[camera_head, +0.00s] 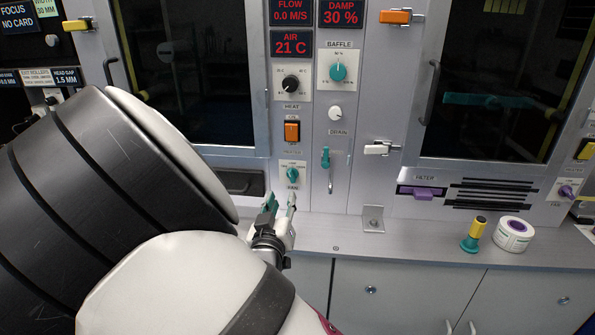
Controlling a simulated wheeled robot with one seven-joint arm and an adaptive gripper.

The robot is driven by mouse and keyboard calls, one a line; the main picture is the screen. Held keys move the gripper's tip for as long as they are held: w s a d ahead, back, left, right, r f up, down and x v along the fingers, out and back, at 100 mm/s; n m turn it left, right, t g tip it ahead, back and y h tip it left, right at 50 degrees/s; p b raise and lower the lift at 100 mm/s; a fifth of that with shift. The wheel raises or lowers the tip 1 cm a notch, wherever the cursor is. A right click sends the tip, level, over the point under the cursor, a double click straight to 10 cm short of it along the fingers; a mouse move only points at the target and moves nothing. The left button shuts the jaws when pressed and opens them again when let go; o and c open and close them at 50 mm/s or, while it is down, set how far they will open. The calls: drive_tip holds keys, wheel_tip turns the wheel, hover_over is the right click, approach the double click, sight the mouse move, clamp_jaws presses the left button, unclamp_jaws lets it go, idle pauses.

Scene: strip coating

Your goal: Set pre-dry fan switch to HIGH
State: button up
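A small teal rotary knob (292,174) sits on a white label plate in the centre control column, below the orange rocker switch. It looks like the fan switch, but its lettering is too small to read and its setting cannot be told. My gripper (281,203) is just below this knob, with its teal-tipped fingers pointing up toward the panel. The fingers are spread apart with nothing visible between them. The gripper appears apart from the knob, though the depth gap is hard to judge.
Above are the orange rocker switch (292,131), a black heat knob (291,84) and a teal baffle knob (338,72). A teal drain lever (326,158) is close at right. A yellow-and-teal tool (473,235) and a white roll (513,234) stand on the grey ledge.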

sight(290, 176)
drive_tip(key=w, duration=0.7)
drive_tip(key=w+b, duration=0.1)
drive_tip(key=w, duration=0.3)
drive_tip(key=shift+d, duration=0.25)
clamp_jaws()
